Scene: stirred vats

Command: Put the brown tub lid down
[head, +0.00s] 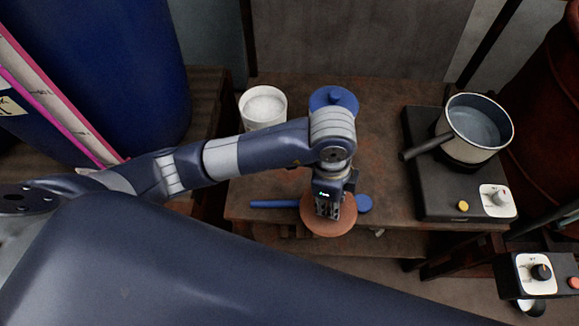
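The brown tub lid (316,228) is a round, flat disc near the front edge of the table, directly under my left gripper (327,213). My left gripper points down at the lid's middle and appears shut on it; the fingertips and grip point are mostly hidden. The lid covers the middle of a blue spoon or ladle (272,204) and reaches past the table's front edge in the picture. The gap beneath the lid cannot be seen. My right gripper is not in view.
A white tub (264,92) with white contents and a blue lid (344,97) stand at the back of the table (385,190). A steel pot (455,148) sits on a black hotplate (422,178) at right.

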